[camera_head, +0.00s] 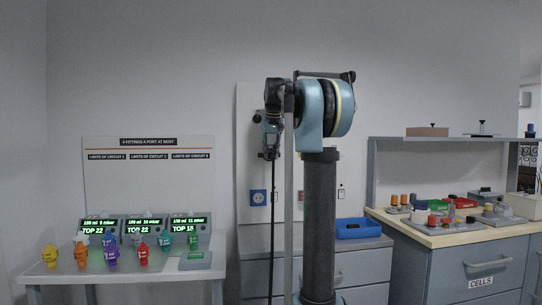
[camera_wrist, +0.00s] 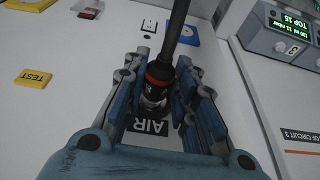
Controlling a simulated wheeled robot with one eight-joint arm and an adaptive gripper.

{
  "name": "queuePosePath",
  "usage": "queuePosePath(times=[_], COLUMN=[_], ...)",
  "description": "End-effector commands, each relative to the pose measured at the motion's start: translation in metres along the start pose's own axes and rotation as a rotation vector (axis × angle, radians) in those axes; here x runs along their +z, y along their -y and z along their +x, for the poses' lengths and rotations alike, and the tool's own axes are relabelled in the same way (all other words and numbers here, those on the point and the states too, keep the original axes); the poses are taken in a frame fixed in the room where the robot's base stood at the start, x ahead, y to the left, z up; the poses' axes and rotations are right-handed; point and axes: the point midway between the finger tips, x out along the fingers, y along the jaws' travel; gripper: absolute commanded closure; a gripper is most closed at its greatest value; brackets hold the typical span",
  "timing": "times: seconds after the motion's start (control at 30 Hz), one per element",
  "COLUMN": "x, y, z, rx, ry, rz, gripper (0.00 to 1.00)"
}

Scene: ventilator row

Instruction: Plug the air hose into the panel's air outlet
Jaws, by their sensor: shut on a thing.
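My gripper (camera_wrist: 160,78) is shut on the black end fitting of the air hose (camera_wrist: 156,84), which has a red ring. The black hose (camera_wrist: 177,28) runs from the fitting to the top of the wrist view. In the head view my gripper (camera_head: 269,150) is in front of the white panel (camera_head: 243,130), and the hose (camera_head: 271,230) hangs straight down. A dark label reading AIR (camera_wrist: 150,127) shows on the panel just beyond the fitting. The air outlet itself is hidden by the fitting and fingers; whether they touch I cannot tell.
A blue socket plate (camera_head: 258,197) sits low on the panel. A yellow TEST label (camera_wrist: 33,77) is beside my gripper. Ventilator units (camera_head: 190,224) and colored fittings stand on the left table (camera_head: 130,275). A blue tray (camera_head: 357,228) and crowded workbench (camera_head: 440,237) are right.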

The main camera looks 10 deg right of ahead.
Motion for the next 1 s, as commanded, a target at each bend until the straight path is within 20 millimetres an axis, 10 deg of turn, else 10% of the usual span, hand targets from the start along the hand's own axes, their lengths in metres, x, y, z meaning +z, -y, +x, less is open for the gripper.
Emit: queuePosePath(times=[0.27, 0.3, 0.4, 1.0], x=[-0.002, -0.002, -0.002, -0.001], y=[0.0, 0.0, 0.0, 0.0], z=[0.001, 0.001, 0.0, -0.028], rx=[0.0, 0.0, 0.0, 0.0], ry=[-0.004, -0.004, -0.003, -0.002], rz=[0.0, 0.0, 0.0, 0.0], gripper=[1.0, 0.7, 0.51, 0.51])
